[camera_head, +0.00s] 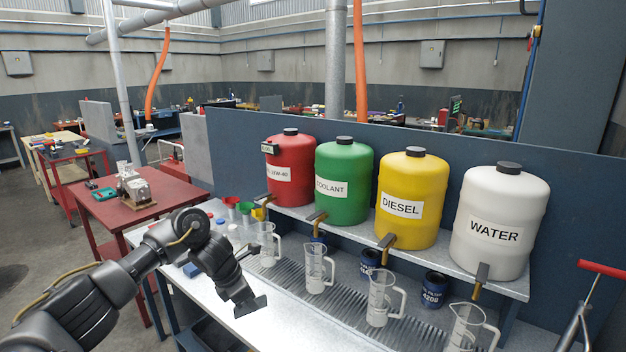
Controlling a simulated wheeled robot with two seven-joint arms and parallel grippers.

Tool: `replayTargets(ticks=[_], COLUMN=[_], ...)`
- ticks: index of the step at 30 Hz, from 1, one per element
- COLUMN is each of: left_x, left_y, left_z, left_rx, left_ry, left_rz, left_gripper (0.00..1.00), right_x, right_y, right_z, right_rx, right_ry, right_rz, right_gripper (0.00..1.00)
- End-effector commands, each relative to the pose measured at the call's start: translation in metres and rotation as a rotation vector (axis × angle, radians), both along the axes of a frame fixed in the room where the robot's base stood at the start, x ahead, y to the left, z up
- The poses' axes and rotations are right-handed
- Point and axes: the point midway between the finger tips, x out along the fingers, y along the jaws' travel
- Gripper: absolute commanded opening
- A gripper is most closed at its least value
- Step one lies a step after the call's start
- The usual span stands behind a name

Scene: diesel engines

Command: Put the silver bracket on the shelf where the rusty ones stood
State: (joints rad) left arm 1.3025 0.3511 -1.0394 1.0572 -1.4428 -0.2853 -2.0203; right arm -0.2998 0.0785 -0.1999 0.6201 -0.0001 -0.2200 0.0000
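I cannot make out a silver bracket or rusty brackets in this view. The grey shelf (345,232) carries a red, a green, a yellow and a white drum, each with a tap. My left gripper (250,304) hangs over the left part of the metal bench (215,318), pointing down, left of the measuring jugs. Its fingers are dark and seen at an angle, so I cannot tell whether they are open, and nothing clear shows between them. My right gripper is out of view.
Several clear jugs (314,270) stand on the bench's ribbed drain, with dark blue cans (433,289) behind them. Coloured funnels (245,207) and small caps lie at the bench's far left end. A red table (165,187) holds a metal device. A red T-handle (603,268) rises at right.

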Motion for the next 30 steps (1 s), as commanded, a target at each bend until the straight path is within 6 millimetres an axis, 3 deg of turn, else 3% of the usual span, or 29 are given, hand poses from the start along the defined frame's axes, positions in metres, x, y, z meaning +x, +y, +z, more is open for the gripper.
replayTargets(ticks=[1,6,10,14,20,30], left_x=[0.0,-0.019,-0.046,-0.082,-0.122,-0.189], left_y=[-0.012,-0.052,-0.076,-0.084,-0.067,0.012], left_z=[0.019,0.063,0.084,0.088,0.079,0.053], left_rx=[0.004,0.005,0.006,0.0,0.002,-0.003], left_ry=[-0.008,-0.006,-0.003,0.002,0.003,0.003], left_rz=[-0.08,-0.378,-0.609,-0.824,-1.004,-1.19], left_gripper=[0.0,0.0,0.0,0.0,0.0,0.0], right_x=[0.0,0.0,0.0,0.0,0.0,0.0], right_y=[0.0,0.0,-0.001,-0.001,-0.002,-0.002], right_z=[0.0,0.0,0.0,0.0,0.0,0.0], right_rx=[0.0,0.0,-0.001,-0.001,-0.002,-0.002], right_ry=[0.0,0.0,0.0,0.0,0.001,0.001], right_rz=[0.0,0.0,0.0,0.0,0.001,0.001], right_gripper=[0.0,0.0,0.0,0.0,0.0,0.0])
